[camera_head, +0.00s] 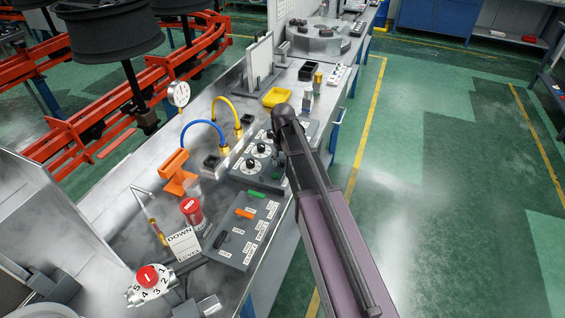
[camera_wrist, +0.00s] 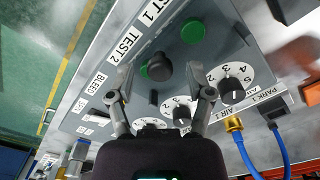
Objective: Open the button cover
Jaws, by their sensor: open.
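A red button (camera_head: 191,207) with a clear, cup-like piece (camera_head: 193,187) at its back edge stands on the bench in the head view. I cannot tell whether that clear piece is its cover or how it is set. The button does not show in the wrist view. My gripper (camera_wrist: 165,90) is open and empty in the wrist view, its fingers spread above a grey control panel (camera_wrist: 222,48). A black knob (camera_wrist: 160,66) shows between and beyond the fingertips; contact cannot be judged. In the head view my dark arm hides the gripper's fingers.
A grey panel with an orange lever (camera_head: 245,213) lies right of the button. A numbered dial with a red top (camera_head: 147,276) and a "DOWN LEVEL" sign (camera_head: 184,243) stand in front. An orange bracket (camera_head: 176,172) and blue hose (camera_head: 203,123) rise behind. Green floor (camera_head: 450,200) is clear on the right.

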